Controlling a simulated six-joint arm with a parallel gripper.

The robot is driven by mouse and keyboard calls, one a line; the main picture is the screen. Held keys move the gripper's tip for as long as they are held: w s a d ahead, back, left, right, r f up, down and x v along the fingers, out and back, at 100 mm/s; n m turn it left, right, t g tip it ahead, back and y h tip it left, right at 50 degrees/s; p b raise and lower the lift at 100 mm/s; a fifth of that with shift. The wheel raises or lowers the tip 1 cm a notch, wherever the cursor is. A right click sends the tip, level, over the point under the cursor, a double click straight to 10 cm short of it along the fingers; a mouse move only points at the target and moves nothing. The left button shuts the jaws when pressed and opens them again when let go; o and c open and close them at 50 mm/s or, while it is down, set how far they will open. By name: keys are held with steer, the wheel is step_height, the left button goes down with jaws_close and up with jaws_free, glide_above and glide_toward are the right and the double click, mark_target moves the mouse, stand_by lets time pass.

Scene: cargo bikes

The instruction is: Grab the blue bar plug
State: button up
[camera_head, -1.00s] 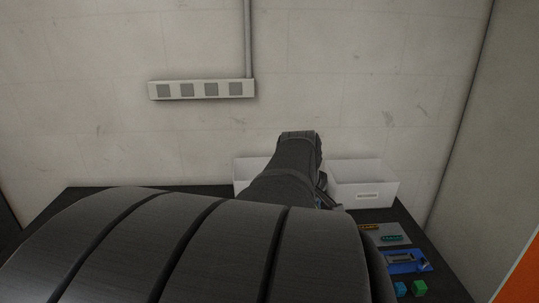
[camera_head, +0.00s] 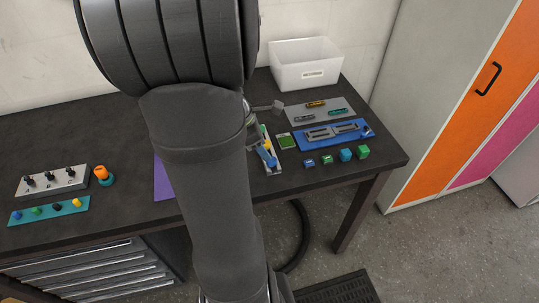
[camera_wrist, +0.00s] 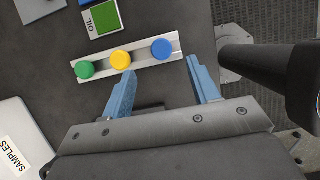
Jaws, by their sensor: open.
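A light grey bar in the wrist view (camera_wrist: 143,62) carries three round plugs in a row. The blue bar plug (camera_wrist: 162,49) is at its right end, a yellow plug (camera_wrist: 120,60) is in the middle and a green plug (camera_wrist: 85,70) is at the left end. My gripper (camera_wrist: 160,66) is open with its blue fingers spread and empty. The blue plug appears between the lines of the fingers, just beyond their tips. In the head view the bar (camera_head: 277,170) is beside my arm, which hides most of my gripper.
A green OIL piece (camera_wrist: 102,18) lies by the bar. The blue tray (camera_head: 345,143), grey tray (camera_head: 345,102) and white bin (camera_head: 305,68) stand to the right and behind. Several small cubes line the front, including a green cube (camera_head: 362,152).

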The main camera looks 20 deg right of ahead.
mark_target(272, 160)
steer(key=shift+x, duration=3.25)
steer(key=shift+s, duration=0.1)
steer(key=shift+c, duration=0.4)
steer(key=c, duration=1)
